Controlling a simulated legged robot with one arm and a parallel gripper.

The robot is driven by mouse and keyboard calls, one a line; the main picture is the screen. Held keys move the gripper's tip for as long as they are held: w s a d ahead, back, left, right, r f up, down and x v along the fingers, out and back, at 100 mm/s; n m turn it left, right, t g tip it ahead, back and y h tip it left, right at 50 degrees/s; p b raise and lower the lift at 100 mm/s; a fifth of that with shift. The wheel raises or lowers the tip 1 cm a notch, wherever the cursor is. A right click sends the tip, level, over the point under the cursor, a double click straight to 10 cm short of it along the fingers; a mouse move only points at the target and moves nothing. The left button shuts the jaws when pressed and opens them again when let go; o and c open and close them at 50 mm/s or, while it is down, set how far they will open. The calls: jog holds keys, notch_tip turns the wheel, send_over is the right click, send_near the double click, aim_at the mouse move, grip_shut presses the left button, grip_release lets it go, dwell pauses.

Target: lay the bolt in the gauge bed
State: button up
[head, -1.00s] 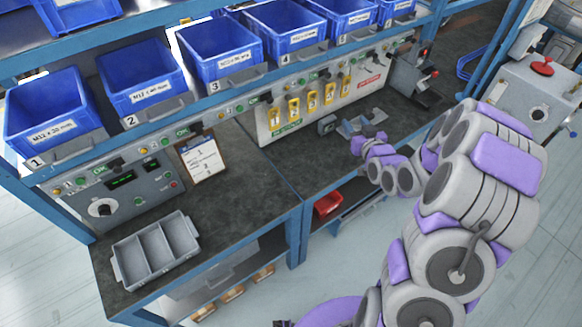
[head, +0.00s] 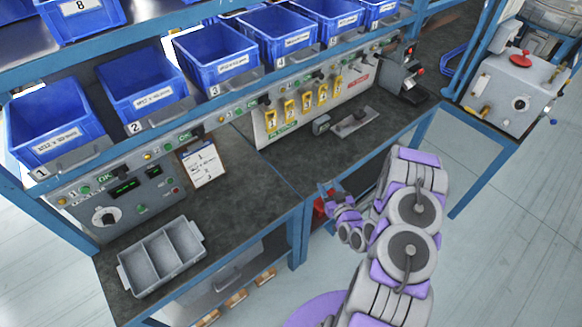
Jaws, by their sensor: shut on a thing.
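My gripper (head: 326,190) is in the head view just in front of the bench's front edge, above the red bin. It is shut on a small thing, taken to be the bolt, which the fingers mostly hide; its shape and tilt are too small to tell. A flat grey fixture (head: 346,127), which looks like the gauge bed, lies on the right-hand worktop. It is behind and to the right of my gripper, clearly apart from it. A dark patch shows on the fixture, and I cannot tell whether it is a groove or a part.
A small grey device (head: 321,124) stands just left of the fixture. A grey divided tray (head: 162,257) sits on the left worktop (head: 250,185). A red bin (head: 318,212) is below the bench edge. Blue bins (head: 215,58) line the shelf above. The worktop around the fixture is mostly clear.

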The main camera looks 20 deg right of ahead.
jog(key=f, duration=0.1)
jog(key=b, duration=0.3)
send_over(315, 170)
jog(key=shift+f, duration=0.95)
notch_tip(315, 170, down, 4)
jog(key=shift+r+b, duration=0.2)
jog(key=shift+b, duration=0.25)
jog(key=o, duration=1)
jog(key=shift+r, duration=0.1)
jog(key=shift+s, duration=0.1)
